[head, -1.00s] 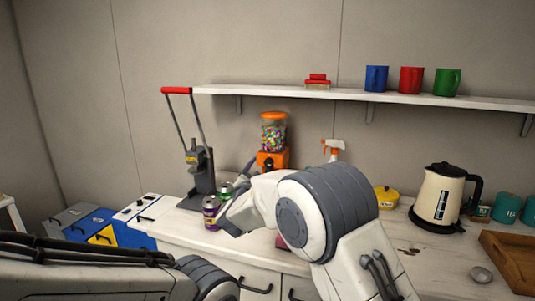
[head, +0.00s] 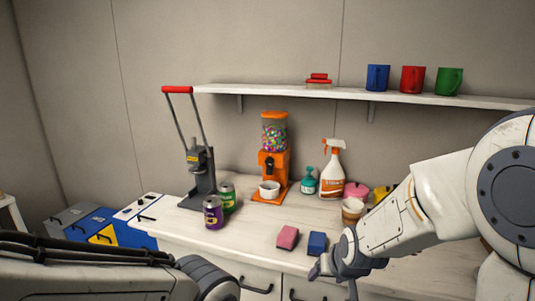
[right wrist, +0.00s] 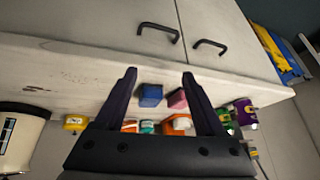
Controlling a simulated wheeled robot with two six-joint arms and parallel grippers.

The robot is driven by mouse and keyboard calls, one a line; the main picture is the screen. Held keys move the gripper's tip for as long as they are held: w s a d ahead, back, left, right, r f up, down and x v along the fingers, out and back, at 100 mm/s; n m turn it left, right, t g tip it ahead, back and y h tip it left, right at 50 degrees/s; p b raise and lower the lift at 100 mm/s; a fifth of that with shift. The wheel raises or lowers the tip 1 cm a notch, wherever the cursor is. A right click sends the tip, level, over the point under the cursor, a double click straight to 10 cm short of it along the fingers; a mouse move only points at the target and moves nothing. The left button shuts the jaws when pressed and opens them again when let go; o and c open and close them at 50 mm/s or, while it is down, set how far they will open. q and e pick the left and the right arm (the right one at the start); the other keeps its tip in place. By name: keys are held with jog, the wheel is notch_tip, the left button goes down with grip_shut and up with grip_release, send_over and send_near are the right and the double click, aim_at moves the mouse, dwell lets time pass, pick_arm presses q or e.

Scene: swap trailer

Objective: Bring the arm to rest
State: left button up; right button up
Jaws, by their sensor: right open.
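My right arm comes in from the right in the head view. Its gripper (head: 335,281) is open and hangs in front of the counter's front edge, just below a blue sponge (head: 317,243). In the right wrist view the two dark fingers (right wrist: 159,76) stand apart with nothing held between them. The blue sponge (right wrist: 150,95) and a pink sponge (right wrist: 177,99) lie beyond the fingertips on the counter. My left arm crosses the lower left of the head view. Its gripper is not visible.
On the counter (head: 245,225) stand a purple can (head: 213,213), a green can (head: 228,196), an orange candy dispenser (head: 275,165), a can crusher (head: 199,170) and a spray bottle (head: 332,172). A shelf (head: 300,93) holds mugs above. Cabinet handles (right wrist: 158,30) face the gripper.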

jog(key=s+d+f+g, duration=0.2)
jog(key=s, duration=0.4)
jog(key=s+d+f+g, duration=0.1)
jog(key=s+d+g, duration=0.15)
jog(key=s, duration=0.35)
jog(key=s+a+f+n+g+b, duration=0.1)
jog(key=s+a+f+n+b, duration=0.1)
jog(key=s+a+n+b, duration=0.4)
jog(key=s+a+f+n+g+b, duration=0.1)
jog(key=s+a+f+n+b, duration=0.15)
jog(key=s+a+b, duration=0.4)
notch_tip(320, 180, up, 13)
jog(key=a+p, duration=0.1)
jog(key=p, duration=1.4)
jog(key=shift+s, duration=0.35)
jog(key=shift+a+m, duration=0.1)
jog(key=shift+m, duration=0.15)
